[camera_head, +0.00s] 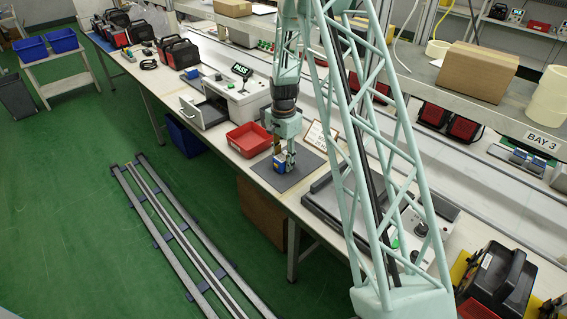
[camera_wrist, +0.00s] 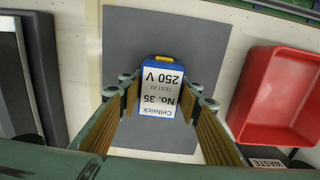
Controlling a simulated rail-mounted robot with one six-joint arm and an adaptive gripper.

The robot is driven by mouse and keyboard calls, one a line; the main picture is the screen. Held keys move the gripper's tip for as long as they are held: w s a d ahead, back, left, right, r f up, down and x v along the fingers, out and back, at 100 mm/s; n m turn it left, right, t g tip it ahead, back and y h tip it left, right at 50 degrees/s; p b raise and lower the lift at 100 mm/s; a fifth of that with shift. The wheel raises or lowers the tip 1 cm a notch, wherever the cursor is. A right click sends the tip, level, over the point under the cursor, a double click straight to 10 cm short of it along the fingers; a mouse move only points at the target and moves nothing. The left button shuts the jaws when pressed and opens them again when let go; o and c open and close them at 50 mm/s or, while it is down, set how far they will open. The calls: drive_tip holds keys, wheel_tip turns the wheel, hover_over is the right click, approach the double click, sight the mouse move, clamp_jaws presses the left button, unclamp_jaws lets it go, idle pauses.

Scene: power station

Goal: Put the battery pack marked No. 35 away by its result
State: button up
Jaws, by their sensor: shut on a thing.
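My gripper (camera_head: 288,160) is shut on the battery pack (camera_head: 280,164), a small blue and yellow block, over the grey mat (camera_head: 270,183). I cannot tell whether the pack touches the mat. In the wrist view the pack (camera_wrist: 163,92) lies between the fingers of my gripper (camera_wrist: 162,100). Its white label reads, upside down, Cellwick, No. 35, TEST AT 250 V. The tester (camera_head: 243,92) behind has a display (camera_head: 241,70) reading PASS. A red bin (camera_head: 240,149) stands beside the mat; in the wrist view the red bin (camera_wrist: 247,125) has a WASTE label (camera_wrist: 266,162) by it.
A lettered card (camera_head: 321,138) stands behind the mat. A blue bin (camera_head: 185,137) is under the bench. Blue trays (camera_head: 30,49) sit on a cart at the far left. A dark tray-like unit (camera_head: 335,207) lies right of the mat.

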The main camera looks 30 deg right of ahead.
sight(284, 156)
drive_tip(key=shift+r, duration=0.15)
drive_tip(key=shift+r+p, duration=0.3)
drive_tip(key=shift+r, duration=1.3)
drive_tip(key=s+a, duration=0.1)
drive_tip(key=s, duration=0.4)
drive_tip(key=s+a+r, duration=0.1)
drive_tip(key=s+a, duration=0.1)
drive_tip(key=s, duration=0.3)
drive_tip(key=s+a, duration=0.2)
drive_tip(key=s, duration=0.3)
drive_tip(key=shift+r+p, duration=0.3)
drive_tip(key=shift+p, duration=0.1)
drive_tip(key=shift+w+a+n, duration=0.4)
drive_tip(key=shift+a+n, duration=0.4)
drive_tip(key=shift+a, duration=0.05)
drive_tip(key=w+a+n, duration=0.3)
drive_tip(key=a+n, duration=0.3)
drive_tip(key=a, duration=0.2)
drive_tip(key=w+a+n, duration=0.2)
drive_tip(key=a+n, duration=0.5)
drive_tip(key=shift+w+a+r, duration=0.35)
drive_tip(key=shift+w, duration=0.05)
